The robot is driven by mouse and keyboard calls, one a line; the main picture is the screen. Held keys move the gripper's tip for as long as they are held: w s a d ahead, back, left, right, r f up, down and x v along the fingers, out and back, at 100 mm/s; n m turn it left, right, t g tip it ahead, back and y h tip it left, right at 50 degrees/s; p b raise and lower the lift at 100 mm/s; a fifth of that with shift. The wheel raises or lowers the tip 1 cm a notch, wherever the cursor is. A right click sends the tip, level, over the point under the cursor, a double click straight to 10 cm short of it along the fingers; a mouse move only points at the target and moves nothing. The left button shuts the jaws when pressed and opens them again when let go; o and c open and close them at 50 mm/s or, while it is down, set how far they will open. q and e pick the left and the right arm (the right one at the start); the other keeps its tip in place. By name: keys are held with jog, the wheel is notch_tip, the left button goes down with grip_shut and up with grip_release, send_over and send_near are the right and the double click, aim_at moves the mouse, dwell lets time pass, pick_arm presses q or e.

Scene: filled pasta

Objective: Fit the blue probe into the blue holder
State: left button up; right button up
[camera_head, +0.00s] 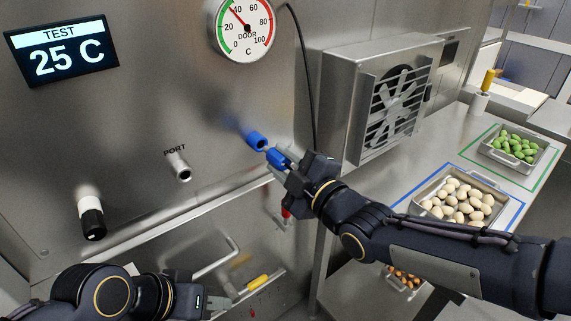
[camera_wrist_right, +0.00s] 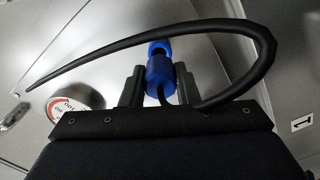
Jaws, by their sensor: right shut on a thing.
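The blue holder (camera_head: 256,141) sticks out from the steel front panel below the round gauge. My right gripper (camera_head: 281,163) is shut on the blue probe (camera_head: 275,157), just to the lower right of the holder. The probe points at the holder, with a small gap between their blue bodies; I cannot tell whether its tip is inside. In the right wrist view the probe (camera_wrist_right: 160,76) sits between the fingers, with the holder (camera_wrist_right: 160,48) right beyond it. My left gripper (camera_head: 213,302) is low at the bottom left, its fingers barely visible.
The probe's black cable (camera_wrist_right: 262,50) loops around the right gripper. A fan housing (camera_head: 340,105) stands to the right, beside trays of pale (camera_head: 413,197) and green pieces (camera_head: 511,167).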

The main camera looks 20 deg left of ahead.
aim_at(272, 153)
dwell(0.5)
jog(key=shift+b, duration=0.45)
dwell(0.5)
jog(key=shift+b, duration=0.45)
jog(key=shift+b, duration=0.45)
jog(key=shift+b+x, duration=0.5)
jog(key=shift+x, duration=1.2)
dwell(0.6)
jog(key=shift+b, duration=0.4)
dwell(0.6)
